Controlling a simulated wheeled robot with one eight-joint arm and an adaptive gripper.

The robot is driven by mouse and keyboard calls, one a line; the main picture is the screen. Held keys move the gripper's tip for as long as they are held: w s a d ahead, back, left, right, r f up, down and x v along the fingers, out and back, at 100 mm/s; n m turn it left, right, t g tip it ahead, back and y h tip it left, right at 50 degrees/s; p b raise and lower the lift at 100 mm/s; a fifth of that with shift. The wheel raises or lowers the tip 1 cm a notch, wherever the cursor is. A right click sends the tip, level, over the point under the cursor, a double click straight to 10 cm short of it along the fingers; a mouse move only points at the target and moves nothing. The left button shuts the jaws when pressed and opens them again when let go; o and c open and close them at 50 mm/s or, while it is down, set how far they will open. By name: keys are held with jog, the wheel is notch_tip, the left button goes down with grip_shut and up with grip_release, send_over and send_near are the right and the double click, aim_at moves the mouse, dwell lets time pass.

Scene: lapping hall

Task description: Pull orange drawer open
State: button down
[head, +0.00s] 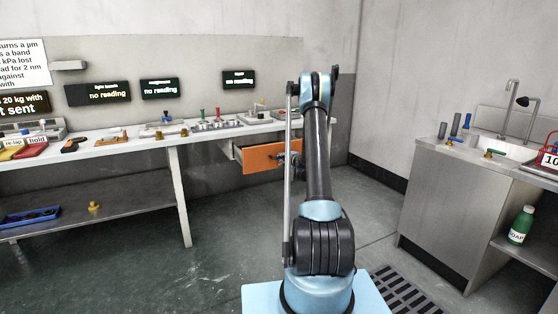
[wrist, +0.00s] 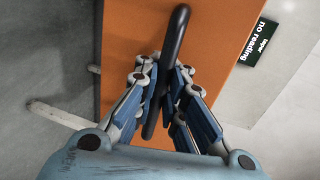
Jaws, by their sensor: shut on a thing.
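The orange drawer (head: 258,158) is under the right part of the long bench, and its front stands out from the bench with a pale side wall showing. In the wrist view the orange front (wrist: 122,45) fills the middle, with a black bar handle (wrist: 175,50) across it. My gripper (wrist: 162,92) is shut on the handle, with its fingers on both sides of the bar. In the head view my gripper (head: 291,159) is at the right part of the drawer front, partly hidden by my arm. The drawer's inside is not visible.
The long bench (head: 110,148) runs along the back wall with several tools on top and a lower shelf (head: 110,205). A sink cabinet (head: 440,205) stands at right, with a green soap bottle (head: 521,225) on its shelf. The floor before the drawer is clear.

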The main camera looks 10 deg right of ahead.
jog(key=shift+s+d, duration=0.5)
jog(key=shift+s, duration=0.1)
jog(key=shift+a, duration=0.1)
jog(key=c, duration=1.8)
grip_release()
jog(key=shift+o, duration=0.7)
jog(key=shift+a, duration=0.15)
jog(key=shift+s, duration=0.1)
jog(key=v, duration=1.1)
jog(key=shift+s, duration=0.35)
